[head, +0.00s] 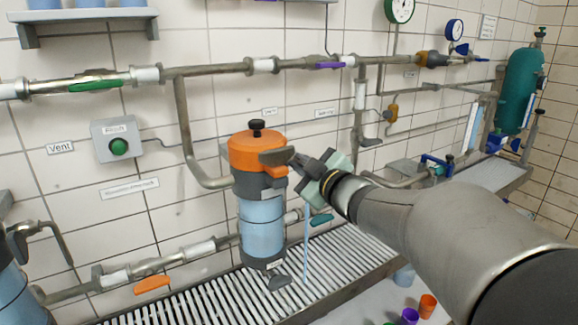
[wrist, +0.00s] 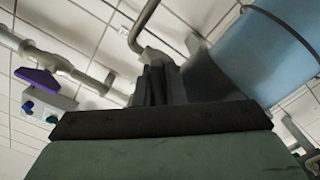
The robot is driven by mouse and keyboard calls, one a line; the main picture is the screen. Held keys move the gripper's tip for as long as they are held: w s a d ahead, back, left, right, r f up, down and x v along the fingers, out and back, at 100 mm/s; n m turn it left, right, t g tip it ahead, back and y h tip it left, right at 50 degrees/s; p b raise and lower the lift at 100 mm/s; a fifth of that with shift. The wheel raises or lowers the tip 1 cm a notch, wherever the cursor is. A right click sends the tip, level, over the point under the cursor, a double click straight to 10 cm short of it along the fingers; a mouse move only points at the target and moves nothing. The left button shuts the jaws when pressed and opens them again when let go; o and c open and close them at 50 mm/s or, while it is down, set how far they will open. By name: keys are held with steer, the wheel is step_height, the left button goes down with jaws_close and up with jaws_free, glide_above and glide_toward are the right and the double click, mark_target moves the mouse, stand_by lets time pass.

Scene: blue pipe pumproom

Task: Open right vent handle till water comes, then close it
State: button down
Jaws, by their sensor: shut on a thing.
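The filter vessel with an orange head (head: 257,148), black top knob and clear blue body (head: 261,222) stands upright at the middle of the head view. A dark grey vent handle (head: 274,156) sticks out from the right side of its head. My gripper (head: 297,161) reaches in from the right and is shut on this handle. A thin pale blue vertical streak, like running water, (head: 307,245) drops just right of the vessel. In the wrist view a dark grey part (wrist: 155,85) shows beyond my gripper's edge, with the blue vessel body (wrist: 265,55) at upper right. The fingertip contact is partly hidden.
A slatted drain grate (head: 215,300) runs below the vessel. Pipes with green, purple (head: 330,66) and orange (head: 152,285) handles line the tiled wall. A grey box with a green button (head: 119,147) is at left. Small purple and orange cups (head: 428,306) are at lower right.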

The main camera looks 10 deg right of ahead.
steer(key=c, duration=1.5)
jaws_free()
steer(key=shift+s, duration=0.1)
steer(key=p+v, duration=0.2)
steer(key=v, duration=1)
steer(key=shift+p, duration=0.3)
